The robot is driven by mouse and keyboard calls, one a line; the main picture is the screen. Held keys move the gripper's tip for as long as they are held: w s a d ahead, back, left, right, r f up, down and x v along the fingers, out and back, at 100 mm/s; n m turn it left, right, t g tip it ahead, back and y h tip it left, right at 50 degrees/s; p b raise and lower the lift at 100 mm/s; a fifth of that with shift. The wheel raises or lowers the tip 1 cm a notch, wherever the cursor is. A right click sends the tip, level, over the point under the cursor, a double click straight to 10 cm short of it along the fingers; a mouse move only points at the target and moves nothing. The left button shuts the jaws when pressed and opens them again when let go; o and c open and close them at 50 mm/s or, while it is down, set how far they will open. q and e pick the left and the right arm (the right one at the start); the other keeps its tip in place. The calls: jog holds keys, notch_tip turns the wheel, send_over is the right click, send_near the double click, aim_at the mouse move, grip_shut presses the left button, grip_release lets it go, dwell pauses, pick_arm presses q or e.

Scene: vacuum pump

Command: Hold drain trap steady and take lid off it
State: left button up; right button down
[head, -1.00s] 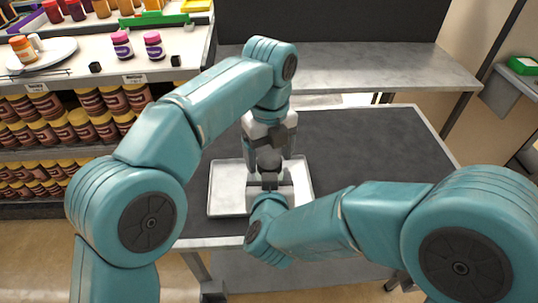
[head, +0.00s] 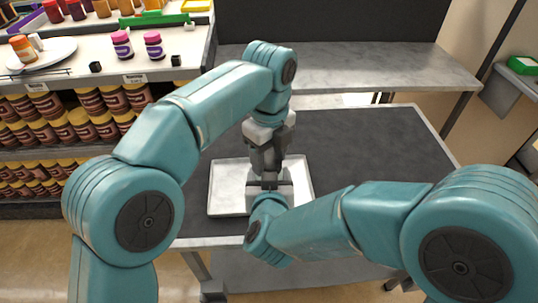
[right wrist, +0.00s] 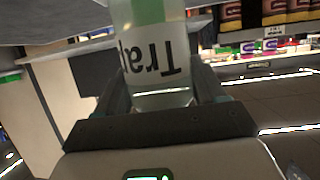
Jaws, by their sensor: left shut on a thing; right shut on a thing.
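The drain trap (right wrist: 155,62) is a pale jar with an upside-down "Trap" label and a green band. It fills the space between the fingers of my right gripper (right wrist: 162,92), which is shut on it. In the head view my right gripper (head: 269,181) points up from below over the tray. My left gripper (head: 267,162) points down from above, directly over the right one, shut on the lid. The lid and most of the trap are hidden by the grippers in the head view, so I cannot tell whether they still touch.
A light metal tray (head: 228,190) lies under the grippers on a dark-topped cart (head: 370,150). The cart is clear to the right. Shelves of jars (head: 60,125) stand at left, and a metal bench (head: 380,68) stands behind.

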pick_arm(q)
jog(key=o, duration=1.2)
jog(key=shift+c, duration=0.2)
jog(key=shift+r, duration=0.1)
